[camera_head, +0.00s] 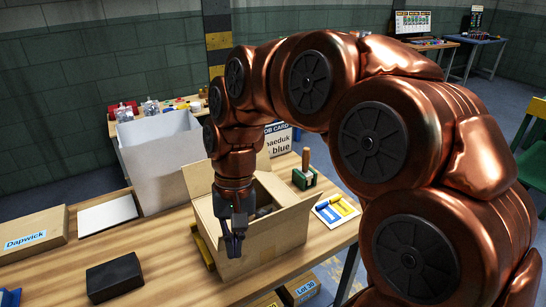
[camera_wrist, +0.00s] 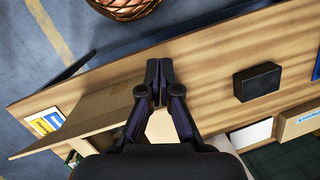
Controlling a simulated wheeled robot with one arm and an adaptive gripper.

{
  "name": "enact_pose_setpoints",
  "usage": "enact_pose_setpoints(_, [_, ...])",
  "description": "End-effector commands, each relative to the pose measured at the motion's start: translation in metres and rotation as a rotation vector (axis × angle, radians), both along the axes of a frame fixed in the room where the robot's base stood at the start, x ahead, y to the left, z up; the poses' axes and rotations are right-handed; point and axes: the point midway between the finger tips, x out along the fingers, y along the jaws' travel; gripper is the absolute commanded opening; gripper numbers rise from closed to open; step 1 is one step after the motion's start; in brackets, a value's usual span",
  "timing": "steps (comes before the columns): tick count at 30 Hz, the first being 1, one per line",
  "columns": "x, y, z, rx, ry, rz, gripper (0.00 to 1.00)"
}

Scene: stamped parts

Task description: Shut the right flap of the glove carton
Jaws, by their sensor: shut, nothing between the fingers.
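The glove carton (camera_head: 277,237) is an open brown cardboard box in the middle of the table. Grey, dark contents (camera_head: 264,211) show inside it. A flap (camera_head: 199,180) stands raised at its back left. In the wrist view a broad cardboard panel (camera_wrist: 80,122) of the carton reaches out to the left; I cannot tell whether it is the right flap or a wall. My gripper (camera_head: 234,247) points down at the carton's near left side, fingers together and empty. It also shows in the wrist view (camera_wrist: 159,68). My arm hides part of the carton's back.
A black block (camera_head: 114,277), a Dapwick box (camera_head: 35,233) and a white-topped item (camera_head: 107,213) lie left. A white bin (camera_head: 160,165) stands behind. A wooden-handled green tool (camera_head: 304,177) and a blue-and-yellow card (camera_head: 337,209) are right. Bare tabletop (camera_head: 178,268) lies in front.

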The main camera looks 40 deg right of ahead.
Motion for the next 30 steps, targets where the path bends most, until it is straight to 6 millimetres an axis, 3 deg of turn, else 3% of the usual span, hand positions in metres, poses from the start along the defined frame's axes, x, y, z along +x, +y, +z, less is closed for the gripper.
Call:
enact_pose_setpoints(1, [0.013, -0.005, 0.033, 0.013, 0.003, -0.044, 0.0])
enact_pose_setpoints(3, [0.034, -0.015, 0.059, 0.035, 0.003, -0.121, 0.0])
enact_pose_setpoints(7, [0.07, -0.04, 0.082, 0.076, 0.028, -0.278, 0.0])
enact_pose_setpoints(14, [0.121, -0.103, 0.096, 0.134, 0.084, -0.576, 0.0])
enact_pose_setpoints(18, [0.142, -0.152, 0.097, 0.161, 0.132, -0.775, 0.0])
enact_pose_setpoints(24, [0.154, -0.221, 0.092, 0.186, 0.198, -1.043, 0.0])
enact_pose_setpoints(30, [0.152, -0.264, 0.086, 0.193, 0.242, -1.21, 0.0])
